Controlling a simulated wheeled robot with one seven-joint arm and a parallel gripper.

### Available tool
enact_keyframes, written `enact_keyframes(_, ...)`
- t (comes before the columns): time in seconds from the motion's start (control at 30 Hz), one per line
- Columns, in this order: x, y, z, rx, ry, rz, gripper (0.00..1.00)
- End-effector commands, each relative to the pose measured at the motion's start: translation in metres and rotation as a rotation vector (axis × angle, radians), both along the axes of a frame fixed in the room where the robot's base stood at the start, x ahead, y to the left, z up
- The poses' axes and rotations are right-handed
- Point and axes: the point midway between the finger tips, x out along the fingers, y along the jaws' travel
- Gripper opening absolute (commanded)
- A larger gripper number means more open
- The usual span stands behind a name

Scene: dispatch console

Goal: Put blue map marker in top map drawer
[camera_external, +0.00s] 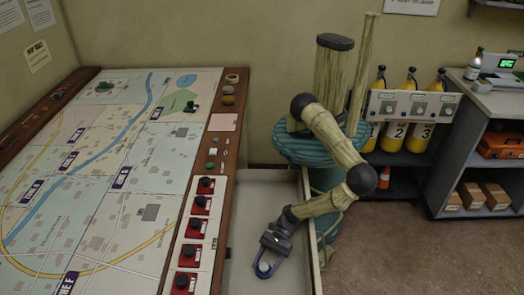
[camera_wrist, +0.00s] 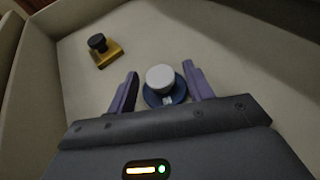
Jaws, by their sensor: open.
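A round blue map marker with a pale grey knob (camera_wrist: 165,84) lies inside an open drawer, apparently on its floor. The same marker shows in the external view (camera_external: 263,267). The pale drawer (camera_external: 262,195) is pulled out from the right side of the map console; its floor and walls also fill the wrist view (camera_wrist: 245,50). My gripper (camera_wrist: 160,73) reaches down into the drawer with its two purple fingers apart, one on each side of the marker. It is open, and a gap shows beside the left finger. The marker's near edge is partly hidden.
A yellow block with a black knob (camera_wrist: 104,50) lies in the drawer, left of my gripper. The map table (camera_external: 120,170) has several red-based knobs (camera_external: 200,205) along its edge, and green pieces (camera_external: 190,107). Yellow cylinders (camera_external: 400,105) and a shelf unit (camera_external: 485,150) stand right.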

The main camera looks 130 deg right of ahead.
Motion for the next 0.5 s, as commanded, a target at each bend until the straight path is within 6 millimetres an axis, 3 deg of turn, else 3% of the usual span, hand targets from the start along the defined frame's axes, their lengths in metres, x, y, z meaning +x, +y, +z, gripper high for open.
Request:
enact_keyframes(0.2, -0.036, -0.009, 0.014, -0.004, 0.001, 0.002, 0.51)
enact_keyframes(0.5, -0.034, -0.009, 0.072, 0.001, -0.002, 0.0, 0.51)
